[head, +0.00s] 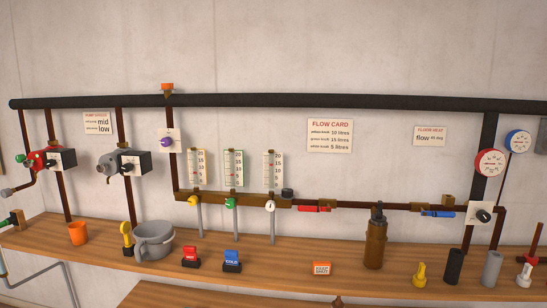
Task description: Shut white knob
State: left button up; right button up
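The white knob (270,206) is a small round knob with a dark mark, on the brass manifold (252,199) below the rightmost flow gauge (272,169). The mark looks roughly upright, but it is too small to tell whether the knob is open or shut. A yellow knob (193,201) and a green knob (231,203) sit to its left on the same manifold, each below its own gauge. A flow card (330,135) on the wall lists litres for the yellow, green and white knobs. Neither of my grippers shows in the head view.
A wooden shelf (290,254) runs below the pipes. It holds a grey pot (153,239), an orange cup (78,233), a red switch (190,257), a blue switch (232,261), an orange block (322,268) and a brown bottle (375,240). The space before the white knob looks clear.

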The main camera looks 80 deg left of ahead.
aim_at(271, 204)
jog(key=u, duration=2.5)
